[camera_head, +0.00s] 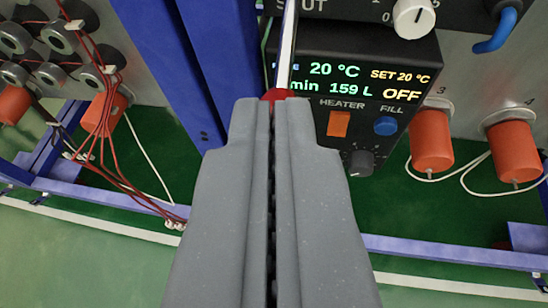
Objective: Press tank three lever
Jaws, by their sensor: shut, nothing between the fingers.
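My gripper (271,103) is shut and empty, pointing away from the camera toward a black control panel. A thin pale lever (288,45) runs up from just beyond the fingertips, in front of the panel. A red tip (274,95) shows at its lower end, right at the fingertips and partly hidden by them. I cannot tell whether the fingers touch it. No tank number is readable on the lever. The panel display (350,78) reads 20 °C, SET 20 °C, 159 L and OFF.
Right of the fingers are an orange HEATER switch (339,124), a blue FILL button (386,126) and a black knob (358,163). A white knob (413,17) is above. A blue post (205,70) stands close left. Red wires (90,165) hang at left; orange cylinders (431,139) hang at right.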

